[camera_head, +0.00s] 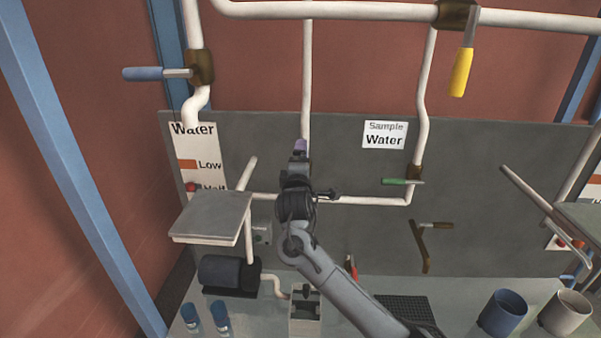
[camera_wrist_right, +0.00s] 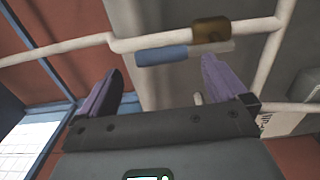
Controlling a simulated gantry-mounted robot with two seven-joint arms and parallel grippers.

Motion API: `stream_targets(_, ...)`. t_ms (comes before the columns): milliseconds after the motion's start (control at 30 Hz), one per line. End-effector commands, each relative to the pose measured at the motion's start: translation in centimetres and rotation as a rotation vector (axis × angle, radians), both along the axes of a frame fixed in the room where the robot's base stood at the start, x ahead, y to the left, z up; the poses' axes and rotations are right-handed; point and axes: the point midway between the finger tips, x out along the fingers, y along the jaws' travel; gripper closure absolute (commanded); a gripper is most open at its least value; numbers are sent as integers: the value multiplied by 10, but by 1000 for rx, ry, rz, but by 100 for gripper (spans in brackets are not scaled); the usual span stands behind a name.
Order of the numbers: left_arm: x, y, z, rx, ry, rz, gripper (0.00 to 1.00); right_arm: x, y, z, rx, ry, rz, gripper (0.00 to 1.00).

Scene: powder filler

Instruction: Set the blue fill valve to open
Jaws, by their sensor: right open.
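The blue fill valve has a brown body (camera_head: 200,68) on the white vertical pipe at the upper left of the head view. Its blue handle (camera_head: 155,73) sticks out to the left, roughly crosswise to that pipe. My right gripper (camera_head: 300,147) is in mid-view with purple fingertips, lower and to the right of the valve, apart from it. In the right wrist view, a blue handle (camera_wrist_right: 163,55) shows beyond the fingertips of the open, empty gripper (camera_wrist_right: 160,72), beside a brown valve body (camera_wrist_right: 211,29). My left gripper is not in view.
A yellow-handled valve (camera_head: 461,72) hangs from the top pipe, and a green-handled one (camera_head: 402,181) sits lower right. A grey platform (camera_head: 212,216) stands below the blue valve. White pipes (camera_head: 306,70) run up and across the panel.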

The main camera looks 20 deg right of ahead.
Motion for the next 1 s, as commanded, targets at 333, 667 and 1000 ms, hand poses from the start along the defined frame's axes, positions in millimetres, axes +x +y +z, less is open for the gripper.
stream_targets(333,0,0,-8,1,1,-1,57,-27,11,-1,-2,1,1,1)
stream_targets(667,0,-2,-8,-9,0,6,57,-30,12,-1,0,1,0,1)
stream_targets(1000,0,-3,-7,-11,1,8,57,-30,12,-11,-1,17,0,1)
